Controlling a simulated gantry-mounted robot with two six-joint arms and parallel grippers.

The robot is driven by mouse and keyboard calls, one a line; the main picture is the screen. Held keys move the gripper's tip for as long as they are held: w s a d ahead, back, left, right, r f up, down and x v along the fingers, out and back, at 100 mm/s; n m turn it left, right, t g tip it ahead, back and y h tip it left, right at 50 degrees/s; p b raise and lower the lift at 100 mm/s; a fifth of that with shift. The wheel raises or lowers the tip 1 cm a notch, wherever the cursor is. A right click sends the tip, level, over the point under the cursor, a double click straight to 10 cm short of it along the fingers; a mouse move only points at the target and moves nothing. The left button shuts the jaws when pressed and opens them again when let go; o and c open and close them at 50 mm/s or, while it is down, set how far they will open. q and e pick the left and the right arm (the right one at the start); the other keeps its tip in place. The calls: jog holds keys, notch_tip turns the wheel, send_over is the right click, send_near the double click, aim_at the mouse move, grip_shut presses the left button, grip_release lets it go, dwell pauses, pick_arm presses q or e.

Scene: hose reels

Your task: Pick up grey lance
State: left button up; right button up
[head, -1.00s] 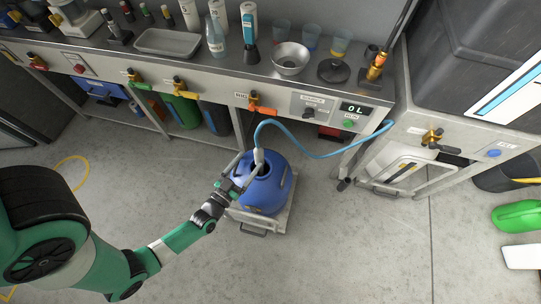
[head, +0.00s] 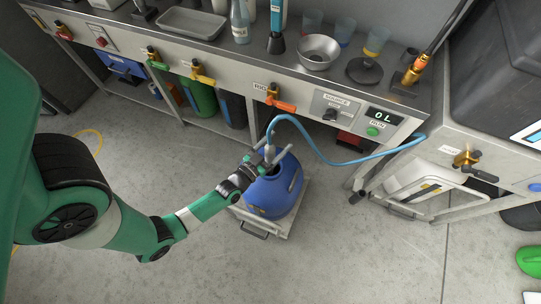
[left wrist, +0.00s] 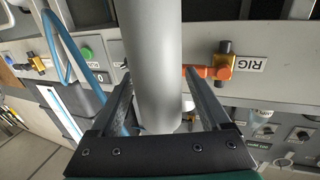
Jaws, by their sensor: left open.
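The grey lance (head: 269,153) stands in the mouth of a blue jug (head: 275,192), with a light blue hose (head: 325,158) running from its top. In the left wrist view the lance (left wrist: 152,60) is a thick grey cylinder, close up and nearly vertical in the picture. My left gripper (head: 270,157) is open at the lance, above the jug. In the left wrist view one finger of the gripper (left wrist: 158,95) is on each side of the lance, with a gap visible on the right side. My right gripper is not in view.
The jug stands on a low grey platform (head: 256,224) on the floor. Behind it is a steel bench (head: 230,58) with an orange-handled valve (head: 279,102) and a panel reading 0 L (head: 383,116). The hose runs right towards the bench's side. Floor in front is clear.

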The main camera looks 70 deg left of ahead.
pick_arm(q)
jog(key=shift+s, duration=0.1)
jog(key=shift+c, duration=0.9)
grip_shut()
dwell(0.4)
